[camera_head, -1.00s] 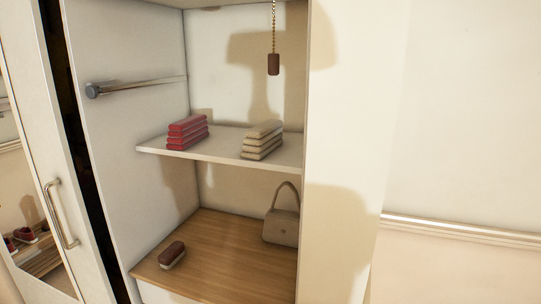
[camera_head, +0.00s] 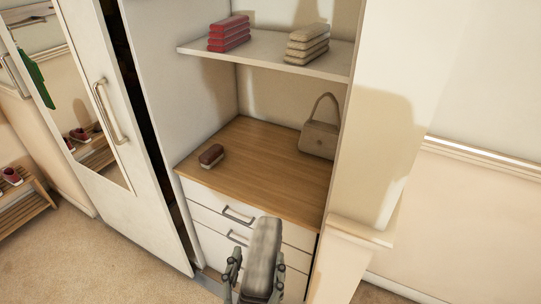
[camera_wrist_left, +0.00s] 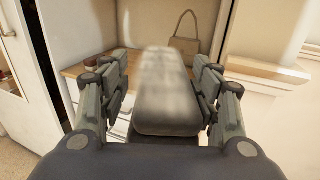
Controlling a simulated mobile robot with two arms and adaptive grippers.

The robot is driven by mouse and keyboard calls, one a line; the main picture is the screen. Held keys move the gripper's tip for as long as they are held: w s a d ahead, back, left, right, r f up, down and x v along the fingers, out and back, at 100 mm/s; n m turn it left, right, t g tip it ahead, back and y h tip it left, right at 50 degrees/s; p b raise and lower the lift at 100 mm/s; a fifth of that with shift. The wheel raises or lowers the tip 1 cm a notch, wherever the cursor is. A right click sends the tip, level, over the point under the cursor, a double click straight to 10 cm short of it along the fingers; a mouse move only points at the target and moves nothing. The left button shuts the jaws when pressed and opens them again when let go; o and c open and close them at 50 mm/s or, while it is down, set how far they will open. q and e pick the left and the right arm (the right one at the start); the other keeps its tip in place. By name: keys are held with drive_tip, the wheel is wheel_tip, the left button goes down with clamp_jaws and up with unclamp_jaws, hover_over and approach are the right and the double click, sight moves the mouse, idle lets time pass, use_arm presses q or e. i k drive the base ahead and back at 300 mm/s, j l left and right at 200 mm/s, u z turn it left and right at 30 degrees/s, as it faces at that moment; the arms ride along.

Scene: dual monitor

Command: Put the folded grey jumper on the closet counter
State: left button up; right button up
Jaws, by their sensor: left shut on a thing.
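The folded grey jumper (camera_head: 264,252) is held upright in my left gripper (camera_head: 255,275), in front of the closet drawers and below the counter's front edge. In the left wrist view the jumper (camera_wrist_left: 166,95) sits between the two fingers of my left gripper (camera_wrist_left: 168,100), which is shut on it. The wooden closet counter (camera_head: 262,165) lies beyond and above the jumper; it also shows in the left wrist view (camera_wrist_left: 80,69). My right gripper is not in view.
On the counter, a dark red brush (camera_head: 211,156) lies at the left and a beige handbag (camera_head: 320,138) stands at the right. Its middle is bare. Above it, a white shelf (camera_head: 265,55) bears red and beige folded stacks. A mirrored door (camera_head: 125,150) stands at the left.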

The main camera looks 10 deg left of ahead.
sight(272, 185)
drive_tip(key=i+j, duration=1.1)
drive_tip(key=i+j+z, duration=0.1)
drive_tip(key=z, duration=0.3)
drive_tip(key=i+j+z, duration=0.1)
drive_tip(key=z, duration=0.25)
drive_tip(key=i+j+z, duration=0.1)
drive_tip(key=j+z, duration=0.15)
drive_tip(key=z, duration=0.15)
